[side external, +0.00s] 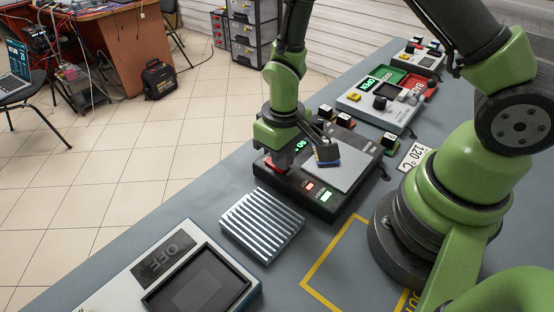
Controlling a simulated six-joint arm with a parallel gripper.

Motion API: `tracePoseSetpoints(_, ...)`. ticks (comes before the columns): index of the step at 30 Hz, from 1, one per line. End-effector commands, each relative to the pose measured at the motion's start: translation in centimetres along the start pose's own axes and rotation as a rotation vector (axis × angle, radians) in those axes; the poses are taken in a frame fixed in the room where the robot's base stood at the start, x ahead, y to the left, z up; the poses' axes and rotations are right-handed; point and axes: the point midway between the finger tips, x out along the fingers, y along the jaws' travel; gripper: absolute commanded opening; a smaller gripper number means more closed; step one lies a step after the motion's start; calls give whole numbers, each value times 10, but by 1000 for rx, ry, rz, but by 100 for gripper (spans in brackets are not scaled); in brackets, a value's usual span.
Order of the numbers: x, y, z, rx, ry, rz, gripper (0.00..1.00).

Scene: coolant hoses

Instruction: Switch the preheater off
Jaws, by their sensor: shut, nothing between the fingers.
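The preheater, which I take to be the dark box (331,203) with a flat grey plate (338,172), stands mid-table. It has a green lit display (300,146) that I cannot read surely. A small red lit button (309,187) and a pale green lit one (326,196) are on its near face. My gripper (279,169) is shut and empty, pointing down at the left corner of this box. A red part (270,165) shows beside the fingertips; whether they touch it I cannot tell. The fingers hide part of that corner.
A ribbed metal block (262,224) lies in front of the preheater. A pale unit (105,287) with a dark "OFF" panel (166,258) is at front left. Yellow lines (318,268) mark the tabletop.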

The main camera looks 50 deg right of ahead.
Motion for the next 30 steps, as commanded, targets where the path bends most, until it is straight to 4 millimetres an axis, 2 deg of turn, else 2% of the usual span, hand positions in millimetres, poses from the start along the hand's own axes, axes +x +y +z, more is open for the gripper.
tracePoseSetpoints(5, -4, 0, -1, 0, 2, 0, 0)
tracePoseSetpoints(24, -57, 0, -1, 0, 3, 0, 0)
tracePoseSetpoints(30, -69, 0, 0, -1, 2, 0, 0)
